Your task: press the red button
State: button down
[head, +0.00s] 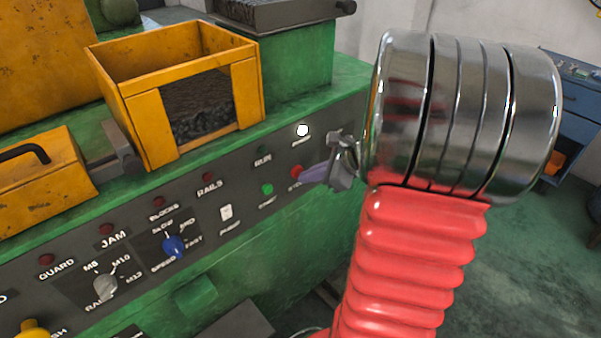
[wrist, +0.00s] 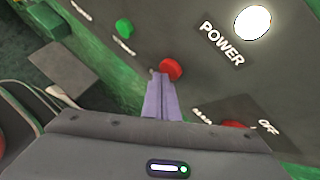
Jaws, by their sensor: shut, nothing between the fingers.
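The red button (head: 296,172) sits on the dark control panel, partly covered by my fingers in the head view. In the wrist view the red button (wrist: 173,69) shows just beyond and right of my fingertips. My gripper (head: 303,178) is shut and empty, its purple-grey fingers pointing at the panel. In the wrist view the tips of my gripper (wrist: 158,74) appear right beside the button's left edge. I cannot tell whether they touch it.
A green button (head: 267,189) is left of the red one. A lit white POWER lamp (head: 302,130) is above. In the wrist view another red part (wrist: 236,125) lies near an OFF label, partly hidden by my gripper. A yellow bin (head: 180,85) stands on the machine.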

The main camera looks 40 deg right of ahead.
jog(key=shift+s, duration=0.2)
jog(key=s, duration=0.5)
jog(key=shift+s+d, duration=0.1)
jog(key=shift+s, duration=0.3)
dwell(0.3)
dwell(0.9)
